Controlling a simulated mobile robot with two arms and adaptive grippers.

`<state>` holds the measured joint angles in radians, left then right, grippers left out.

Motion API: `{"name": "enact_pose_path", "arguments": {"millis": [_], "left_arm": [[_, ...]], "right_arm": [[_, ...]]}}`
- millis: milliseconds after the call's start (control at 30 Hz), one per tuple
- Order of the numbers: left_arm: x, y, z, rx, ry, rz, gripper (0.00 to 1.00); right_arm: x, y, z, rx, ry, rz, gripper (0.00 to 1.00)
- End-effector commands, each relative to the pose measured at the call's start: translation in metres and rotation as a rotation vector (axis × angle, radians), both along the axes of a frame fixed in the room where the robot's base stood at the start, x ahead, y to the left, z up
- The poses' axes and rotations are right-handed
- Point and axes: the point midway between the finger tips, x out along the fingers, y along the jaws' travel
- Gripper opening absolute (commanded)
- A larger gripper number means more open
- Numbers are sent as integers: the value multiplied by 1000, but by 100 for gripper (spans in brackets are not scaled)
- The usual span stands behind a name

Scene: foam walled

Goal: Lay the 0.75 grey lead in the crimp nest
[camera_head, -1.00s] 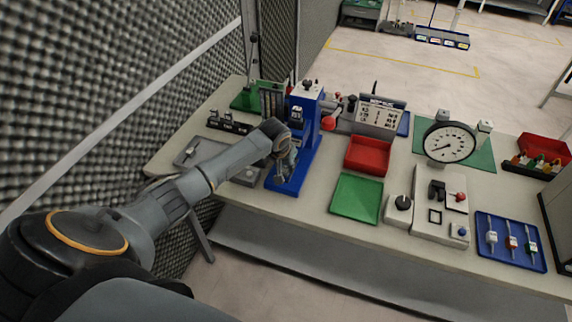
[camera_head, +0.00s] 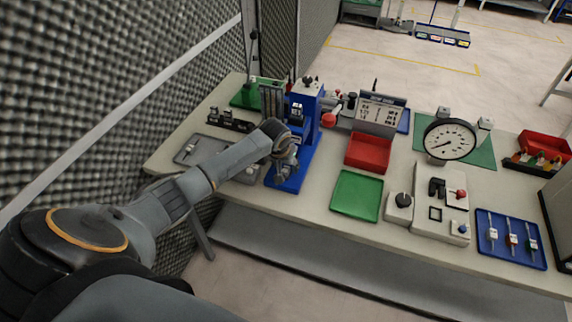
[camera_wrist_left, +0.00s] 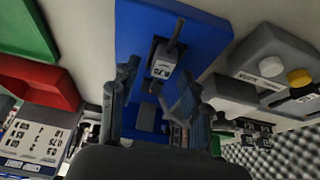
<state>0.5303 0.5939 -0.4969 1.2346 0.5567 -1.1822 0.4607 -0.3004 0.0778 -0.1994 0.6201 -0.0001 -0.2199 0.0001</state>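The grey lead (camera_wrist_left: 162,64) shows in the left wrist view as a grey block with a label that looks like 0.75 and a thin rod. It lies on the blue base (camera_wrist_left: 205,38) of the crimp press, at a dark block that may be the nest; exact seating cannot be told. The blue press (camera_head: 305,105) stands at the back left of the bench. My left gripper (camera_head: 287,170) is over its base, fingers spread on either side of the lead with gaps visible in the left wrist view (camera_wrist_left: 160,80). My right gripper is not in view.
A green tray (camera_head: 357,195) and red tray (camera_head: 368,153) lie right of the press. A dial gauge (camera_head: 449,139) and a grey fixture (camera_head: 442,203) stand further right. A blue tray (camera_head: 510,257) holds several coloured leads.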

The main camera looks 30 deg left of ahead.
Motion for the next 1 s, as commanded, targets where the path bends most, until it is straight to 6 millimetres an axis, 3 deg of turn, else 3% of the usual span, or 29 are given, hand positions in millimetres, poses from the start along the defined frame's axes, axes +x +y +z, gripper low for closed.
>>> {"name": "enact_pose_path", "arguments": {"millis": [367, 800, 1000], "left_arm": [[-2, 0, 6, 0, 0, -1, 48], [-33, -7, 83, 2, -3, -1, 48], [-42, -10, 106, 0, 0, 0, 48]], "right_arm": [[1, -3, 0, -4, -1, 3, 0], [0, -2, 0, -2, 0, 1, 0], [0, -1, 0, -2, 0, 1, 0]]}}
